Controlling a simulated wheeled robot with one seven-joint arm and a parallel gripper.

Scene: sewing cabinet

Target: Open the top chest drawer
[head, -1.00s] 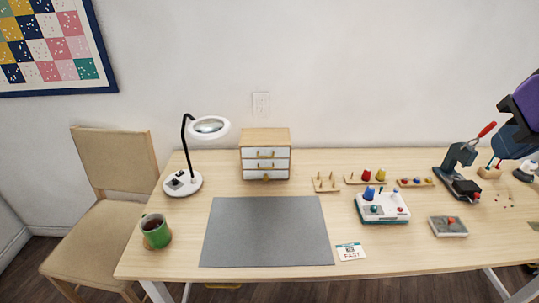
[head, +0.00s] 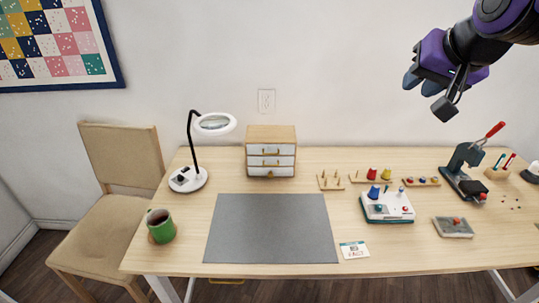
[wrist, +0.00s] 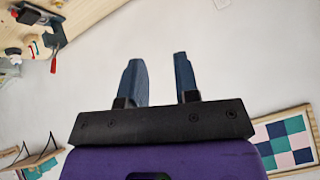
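The small wooden chest (head: 270,136) stands at the back of the table in the head view, with white drawer fronts and gold handles. Its top drawer (head: 271,150) looks flush with the front. My gripper (head: 410,83) is high at the upper right of the head view, well above the table and far to the right of the chest. In the wrist view its two dark blue fingers (wrist: 160,75) stand apart with nothing between them. The chest does not show in the wrist view.
A magnifier lamp (head: 213,124) stands left of the chest. A grey mat (head: 272,228) lies in front of it. Spool racks (head: 330,181), a white sewing device (head: 387,206) and a press (head: 464,170) are to the right. A green mug (head: 160,228) sits at the left edge.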

